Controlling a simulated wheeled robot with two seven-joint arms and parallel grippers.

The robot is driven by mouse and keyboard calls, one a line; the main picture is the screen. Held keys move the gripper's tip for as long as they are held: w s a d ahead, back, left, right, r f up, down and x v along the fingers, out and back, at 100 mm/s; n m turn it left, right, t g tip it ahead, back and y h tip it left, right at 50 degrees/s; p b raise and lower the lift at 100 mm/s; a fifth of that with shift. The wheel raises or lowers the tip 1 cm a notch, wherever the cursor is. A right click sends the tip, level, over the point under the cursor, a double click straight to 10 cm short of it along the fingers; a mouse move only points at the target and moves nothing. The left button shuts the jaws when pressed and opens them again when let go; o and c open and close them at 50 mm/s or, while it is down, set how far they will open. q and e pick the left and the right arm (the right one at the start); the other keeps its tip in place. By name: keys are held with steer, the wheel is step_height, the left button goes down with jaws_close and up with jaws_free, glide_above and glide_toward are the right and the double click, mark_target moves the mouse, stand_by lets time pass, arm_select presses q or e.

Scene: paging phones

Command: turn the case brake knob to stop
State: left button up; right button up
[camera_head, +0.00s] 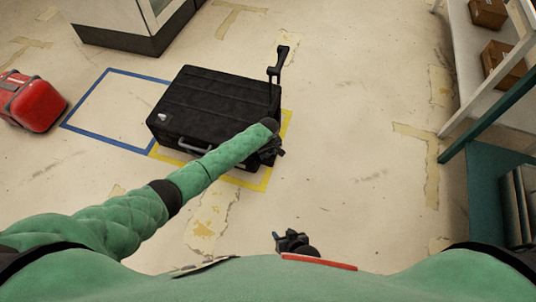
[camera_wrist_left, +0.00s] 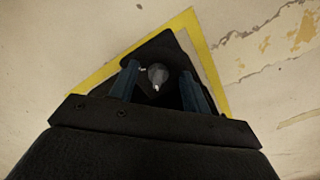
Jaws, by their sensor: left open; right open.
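The black case (camera_head: 205,100) lies flat on the floor, partly over a yellow taped square. My left gripper (camera_head: 272,150) is at its near right corner and hides that corner in the head view. In the left wrist view, a small round grey knob (camera_wrist_left: 158,72) with a white mark on its lower side sits on the case's black corner (camera_wrist_left: 165,45). The open blue fingers of my left gripper (camera_wrist_left: 158,84) appear on either side of the knob, with gaps; I cannot tell their height over it. My right gripper (camera_head: 288,240) is open, low and close to my body, away from the case.
The case's pull handle (camera_head: 278,62) stands up at its far right. A red suitcase (camera_head: 34,103) is at the left, beside an empty blue taped square (camera_head: 85,93). A shelf with brown boxes (camera_head: 503,65) stands at the right. The floor between case and shelf is clear.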

arm_select(q)
steer(key=shift+f, duration=0.3)
steer(key=c, duration=1)
